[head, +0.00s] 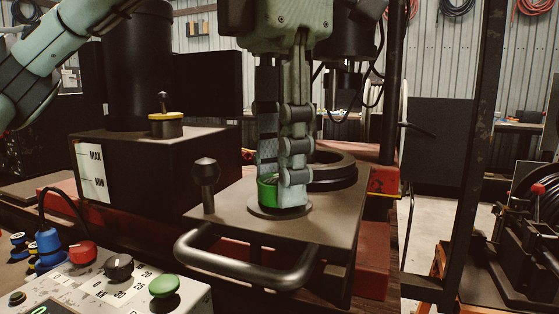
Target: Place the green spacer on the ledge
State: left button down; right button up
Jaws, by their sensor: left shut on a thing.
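The green spacer (267,192) is a small green ring, seen at the low middle of the head view. My left gripper (281,190) points straight down and is shut on it. The gripper's fingers hide the right part of the spacer. The spacer is just above or on a dark round disc (257,211) on the flat metal plate (338,220); I cannot tell whether it touches. The plate sticks out like a ledge, with a thick bent handle bar (245,277) along its front. My right gripper is not in view.
A black knob on a post (206,180) stands left of the spacer. Black stacked rings (332,172) lie close behind the gripper. A dark box with a MAX/MIN label (90,173) is at left. A control panel (130,290) with coloured knobs is at front left.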

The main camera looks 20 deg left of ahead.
pick_arm(q)
jog(key=shift+f, duration=0.1)
jog(key=c, duration=1.1)
grip_release()
jog(key=shift+o, duration=0.2)
notch_tip(320, 180, up, 12)
